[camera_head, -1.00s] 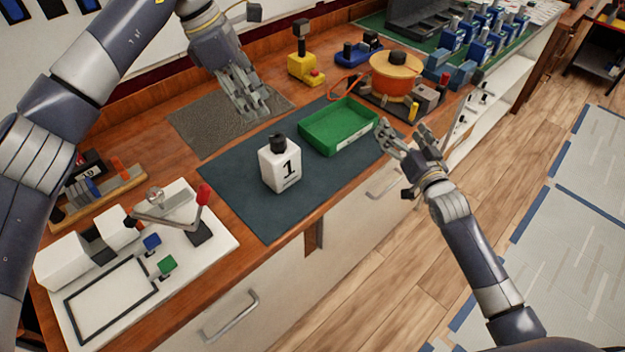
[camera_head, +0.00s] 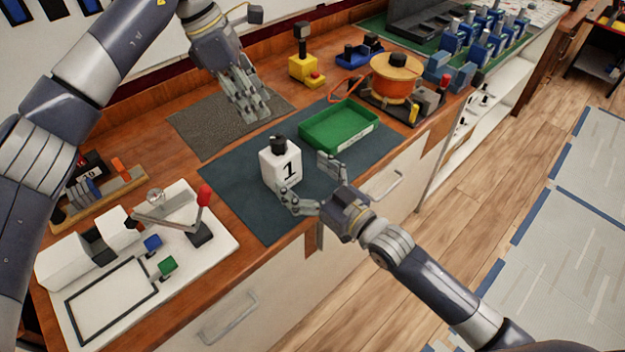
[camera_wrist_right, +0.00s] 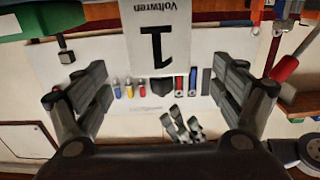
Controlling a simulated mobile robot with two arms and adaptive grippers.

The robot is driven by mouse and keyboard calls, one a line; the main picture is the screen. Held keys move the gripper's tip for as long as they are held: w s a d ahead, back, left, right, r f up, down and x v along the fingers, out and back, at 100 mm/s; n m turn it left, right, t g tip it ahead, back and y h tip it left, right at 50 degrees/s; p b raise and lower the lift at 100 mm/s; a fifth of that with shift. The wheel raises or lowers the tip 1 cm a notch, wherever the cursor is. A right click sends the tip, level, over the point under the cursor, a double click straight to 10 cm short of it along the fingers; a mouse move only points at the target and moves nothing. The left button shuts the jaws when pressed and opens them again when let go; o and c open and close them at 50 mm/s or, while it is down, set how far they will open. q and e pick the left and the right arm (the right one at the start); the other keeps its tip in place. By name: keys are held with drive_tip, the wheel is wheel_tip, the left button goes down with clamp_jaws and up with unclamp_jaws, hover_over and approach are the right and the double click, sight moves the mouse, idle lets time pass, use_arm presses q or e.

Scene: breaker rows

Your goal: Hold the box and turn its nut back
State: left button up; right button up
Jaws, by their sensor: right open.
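The white box (camera_head: 283,170) with a black "1" stands upright on the dark blue mat. Its black nut (camera_head: 278,145) sits on top. My right gripper (camera_head: 306,184) is open in front of the box, with one finger low by its front face and the other off to its right. In the right wrist view, the upside-down box (camera_wrist_right: 155,40) and nut (camera_wrist_right: 162,86) show between the widely spread fingers (camera_wrist_right: 160,90), with no visible contact. My left gripper (camera_head: 252,108) hangs beyond the box over the grey mat, fingers downward; its opening is unclear.
A green tray (camera_head: 338,127) lies right of the box. An orange spool (camera_head: 394,85) and a yellow device (camera_head: 304,68) stand farther back. A white panel (camera_head: 120,290) with a red-tipped lever (camera_head: 203,196) is at the left. The mat (camera_head: 235,200) is bare left of the box.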

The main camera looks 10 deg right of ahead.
sight(280, 156)
drive_tip(key=x, duration=0.8)
